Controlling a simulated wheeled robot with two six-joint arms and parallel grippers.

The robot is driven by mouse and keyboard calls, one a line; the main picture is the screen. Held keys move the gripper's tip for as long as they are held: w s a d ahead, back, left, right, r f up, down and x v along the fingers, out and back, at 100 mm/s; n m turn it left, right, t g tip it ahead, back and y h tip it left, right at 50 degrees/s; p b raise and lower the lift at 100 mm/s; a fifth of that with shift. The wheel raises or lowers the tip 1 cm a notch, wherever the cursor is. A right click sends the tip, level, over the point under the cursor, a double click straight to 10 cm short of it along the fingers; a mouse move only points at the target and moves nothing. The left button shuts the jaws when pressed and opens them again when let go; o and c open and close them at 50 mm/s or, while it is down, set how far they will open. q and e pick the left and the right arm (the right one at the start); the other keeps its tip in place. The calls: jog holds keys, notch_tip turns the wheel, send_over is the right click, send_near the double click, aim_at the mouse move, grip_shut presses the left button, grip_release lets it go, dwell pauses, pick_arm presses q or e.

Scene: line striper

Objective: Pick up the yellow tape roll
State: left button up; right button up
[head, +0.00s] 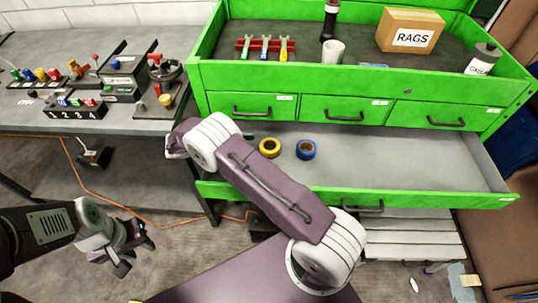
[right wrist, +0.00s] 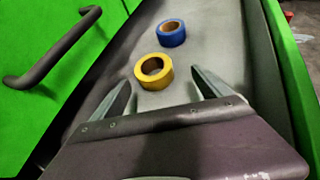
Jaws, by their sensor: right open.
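The yellow tape roll (head: 270,147) lies in the open grey drawer of the green tool cabinet, to the left of the blue tape roll (head: 306,149). In the right wrist view the yellow roll (right wrist: 153,71) lies flat just beyond and between the fingertips of my right gripper (right wrist: 160,84), with the blue roll (right wrist: 171,33) farther off. My right gripper is open and empty; in the head view my own arm hides it. My left gripper (head: 135,247) hangs at the lower left over the floor, away from the rolls; its finger gap is unclear.
The open drawer (head: 425,165) has a green front edge below the rolls and is bare on its right side. Closed drawers with black handles (head: 345,115) sit above it. A grey workbench (head: 30,125) with small devices stands left. An orange cord lies on the floor.

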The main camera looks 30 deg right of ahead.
aim_at(276, 144)
jog(key=shift+w+f+n+h, duration=0.4)
jog(key=shift+w, duration=0.05)
jog(key=shift+r, duration=0.25)
jog(key=x, duration=0.9)
jog(key=shift+w+d, duration=0.1)
jog(key=shift+w, duration=0.05)
jog(key=c, duration=1.5)
pick_arm(q)
jog(key=shift+s+f, duration=0.1)
pick_arm(e)
jog(key=shift+r, duration=0.1)
